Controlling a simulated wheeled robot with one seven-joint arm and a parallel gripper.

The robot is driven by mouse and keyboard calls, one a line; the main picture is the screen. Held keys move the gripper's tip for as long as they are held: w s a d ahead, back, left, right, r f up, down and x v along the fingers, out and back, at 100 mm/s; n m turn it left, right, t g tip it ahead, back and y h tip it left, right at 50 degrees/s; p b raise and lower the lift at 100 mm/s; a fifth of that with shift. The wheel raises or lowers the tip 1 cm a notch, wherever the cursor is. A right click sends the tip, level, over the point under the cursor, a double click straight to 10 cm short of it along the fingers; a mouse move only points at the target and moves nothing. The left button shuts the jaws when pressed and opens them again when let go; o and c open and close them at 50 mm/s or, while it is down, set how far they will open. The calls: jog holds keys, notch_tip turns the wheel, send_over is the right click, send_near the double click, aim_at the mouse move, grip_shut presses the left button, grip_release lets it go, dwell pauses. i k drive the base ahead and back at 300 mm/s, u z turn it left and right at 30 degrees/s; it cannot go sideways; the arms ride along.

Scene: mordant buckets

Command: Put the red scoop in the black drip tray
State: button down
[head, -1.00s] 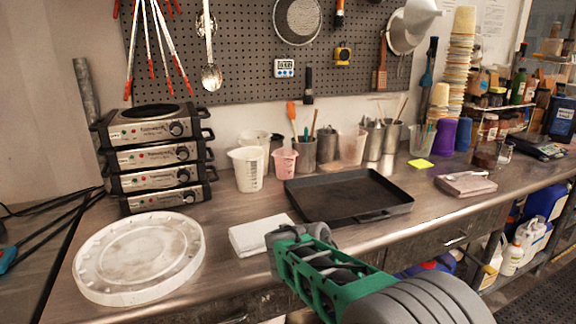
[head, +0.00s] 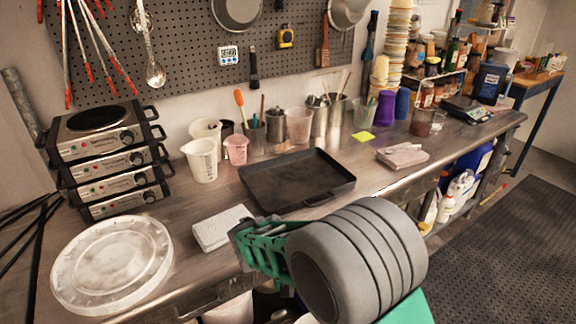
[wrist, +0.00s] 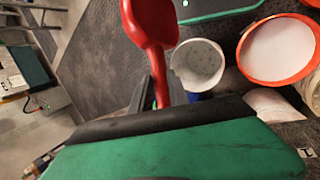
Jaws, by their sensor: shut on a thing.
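The red scoop (wrist: 150,22) shows in the wrist view, its handle between the two dark fingers of my gripper (wrist: 161,88). My gripper is shut on the handle, and the bowl extends beyond the fingers. The scoop is hidden in the head view. There, my green gripper housing (head: 262,248) is in front of the bench edge, below and to the left of the black drip tray. The black drip tray (head: 258,190) lies flat on the metal bench, and its visible inside is empty.
A round white lid (head: 112,262) is at the bench's left. Cups stand behind the tray. A white bucket (wrist: 197,65) and an orange-rimmed bucket (wrist: 243,62) are below.

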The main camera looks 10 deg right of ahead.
aim_at(283, 193)
jog(key=k, duration=0.5)
jog(key=u, duration=4.45)
jog(key=k, duration=2.75)
jog(key=z, duration=0.4)
